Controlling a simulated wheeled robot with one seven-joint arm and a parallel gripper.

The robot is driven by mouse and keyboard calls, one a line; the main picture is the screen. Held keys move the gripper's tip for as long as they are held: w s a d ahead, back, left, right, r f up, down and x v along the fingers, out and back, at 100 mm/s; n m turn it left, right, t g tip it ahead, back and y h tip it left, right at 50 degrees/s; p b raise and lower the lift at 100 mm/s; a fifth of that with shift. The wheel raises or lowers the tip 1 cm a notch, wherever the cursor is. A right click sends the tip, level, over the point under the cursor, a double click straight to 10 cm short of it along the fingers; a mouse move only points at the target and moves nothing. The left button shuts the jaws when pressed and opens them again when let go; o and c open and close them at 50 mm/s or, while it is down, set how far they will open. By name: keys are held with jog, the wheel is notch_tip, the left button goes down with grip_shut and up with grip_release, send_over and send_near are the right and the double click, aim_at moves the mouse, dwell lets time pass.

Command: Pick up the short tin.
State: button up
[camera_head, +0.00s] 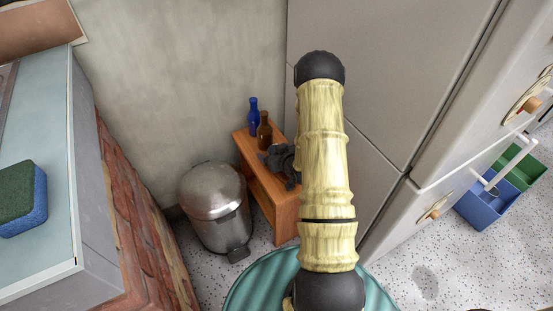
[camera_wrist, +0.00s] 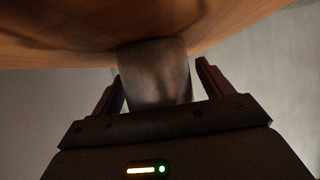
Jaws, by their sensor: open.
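A short grey metallic tin (camera_wrist: 155,75), dim and slightly blurred, shows in the wrist view against a wooden surface (camera_wrist: 60,35). My gripper (camera_wrist: 159,70) is open, with one finger on each side of the tin. A gap shows on the right side; on the left I cannot tell whether the finger touches. In the head view my gripper (camera_head: 281,161) is over the small wooden bench (camera_head: 262,192), partly behind my arm. I cannot make out the tin there.
A blue bottle (camera_head: 253,116) and a brown bottle (camera_head: 265,133) stand on the bench near my gripper. A metal pedal bin (camera_head: 213,205) is left of it. White cabinets (camera_head: 385,75) rise at the right.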

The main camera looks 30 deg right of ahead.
dwell(0.4)
jog(key=c, duration=1.1)
jog(key=shift+o, duration=0.2)
jog(key=shift+r, duration=0.1)
notch_tip(320, 180, up, 10)
jog(key=p, duration=0.3)
jog(key=shift+p, duration=0.4)
